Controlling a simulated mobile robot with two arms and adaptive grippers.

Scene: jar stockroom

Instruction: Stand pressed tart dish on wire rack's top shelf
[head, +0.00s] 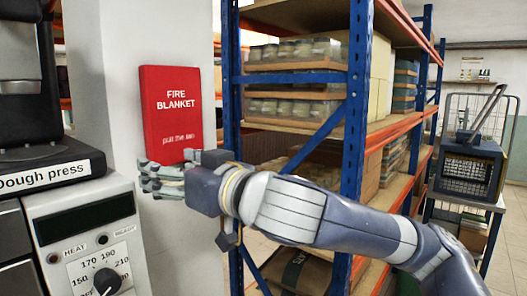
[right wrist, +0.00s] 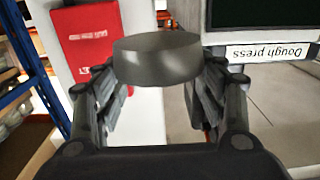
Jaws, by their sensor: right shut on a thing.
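My right gripper (head: 160,180) reaches in from the right in the head view, in front of the pillar and just right of the dough press (head: 45,130). In the right wrist view the same gripper (right wrist: 157,85) is shut on a round, grey metallic tart dish (right wrist: 157,58), held between its two fingers. In the head view I cannot make out the dish apart from the fingers. I cannot clearly identify the wire rack; a wire-sided frame (head: 508,110) stands at the far right. My left gripper is not in view.
A red fire blanket box (head: 167,112) hangs on the pillar close behind the gripper. Blue-and-orange shelving (head: 355,110) with jars (head: 300,50) stands behind my right arm. A dark mesh-fronted box (head: 467,170) sits on a stand at the right. Open floor shows at the far right.

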